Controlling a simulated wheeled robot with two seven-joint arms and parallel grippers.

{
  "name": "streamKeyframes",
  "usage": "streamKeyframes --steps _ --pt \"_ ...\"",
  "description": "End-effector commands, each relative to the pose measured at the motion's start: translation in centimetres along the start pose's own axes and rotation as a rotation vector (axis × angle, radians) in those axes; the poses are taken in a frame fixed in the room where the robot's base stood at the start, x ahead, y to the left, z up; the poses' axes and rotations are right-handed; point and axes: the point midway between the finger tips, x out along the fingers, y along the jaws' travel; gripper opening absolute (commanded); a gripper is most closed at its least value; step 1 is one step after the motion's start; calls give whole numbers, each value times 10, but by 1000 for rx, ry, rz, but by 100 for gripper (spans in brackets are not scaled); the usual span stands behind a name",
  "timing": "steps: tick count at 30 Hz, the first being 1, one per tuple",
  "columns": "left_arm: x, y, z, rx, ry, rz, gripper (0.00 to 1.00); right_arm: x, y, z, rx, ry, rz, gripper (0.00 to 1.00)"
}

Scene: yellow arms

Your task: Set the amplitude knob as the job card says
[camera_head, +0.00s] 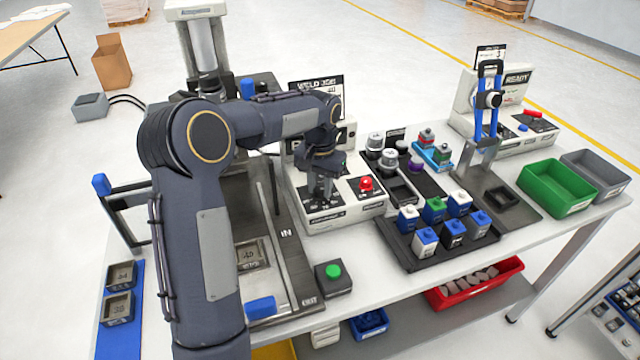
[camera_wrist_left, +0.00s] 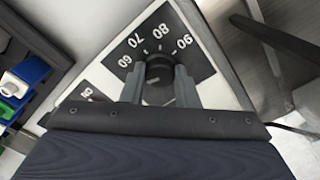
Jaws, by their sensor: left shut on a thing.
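My left gripper (camera_head: 321,192) reaches down onto the white control box (camera_head: 340,213) in the head view. In the left wrist view its two fingers (camera_wrist_left: 159,88) are shut on a black round knob (camera_wrist_left: 158,68), one finger on each side. The dial plate (camera_wrist_left: 165,40) around the knob reads 60, 70, 80 and 90. The knob's pointer cannot be made out clearly. The job card (camera_head: 316,82), headed WELD JOB, stands behind the box; my arm covers part of it and its smaller text is unreadable. My right gripper is not in view.
A red button (camera_head: 366,184) sits on the box, right of my gripper. A second dial plate (camera_wrist_left: 85,92) shows beside the first. A black tray (camera_head: 410,243) of several small blocks and green and grey bins (camera_head: 556,186) stand to the right. A green button (camera_head: 333,271) is nearer.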

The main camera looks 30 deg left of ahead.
Motion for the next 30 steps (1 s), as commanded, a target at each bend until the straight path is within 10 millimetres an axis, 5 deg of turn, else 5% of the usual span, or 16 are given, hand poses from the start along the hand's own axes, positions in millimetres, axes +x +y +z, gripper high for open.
streamKeyframes --steps 18,30 --pt "-2 0 0 456 1 -1 5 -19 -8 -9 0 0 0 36" --pt "-1 0 -1 590 2 -1 5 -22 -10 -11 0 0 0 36"
